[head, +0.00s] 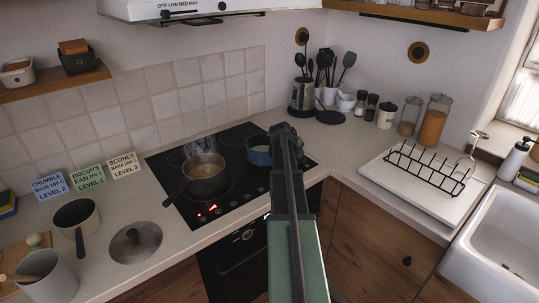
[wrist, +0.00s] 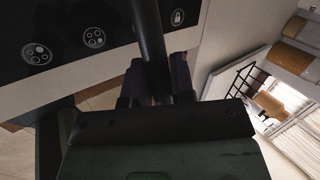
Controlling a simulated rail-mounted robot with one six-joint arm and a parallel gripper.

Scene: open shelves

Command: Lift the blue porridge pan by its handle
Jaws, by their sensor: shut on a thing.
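The blue porridge pan (head: 258,156) is at the right rear of the black hob, partly hidden behind my arm in the head view. I cannot tell whether its base touches the glass. In the wrist view a dark bar, the pan's handle (wrist: 148,35), runs down between the two fingers of my gripper (wrist: 158,85). My gripper is shut on this handle. In the head view my gripper (head: 285,140) is just right of the pan, and my arm covers the handle. The pan's body is out of the wrist view.
A steaming pan (head: 204,170) stands left of the blue pan on the hob (head: 235,198), its handle toward the front left. Red lights show at the hob's front. A cream saucepan (head: 76,221) and a round lid (head: 135,243) are on the left counter. A black rack (head: 424,173) stands right.

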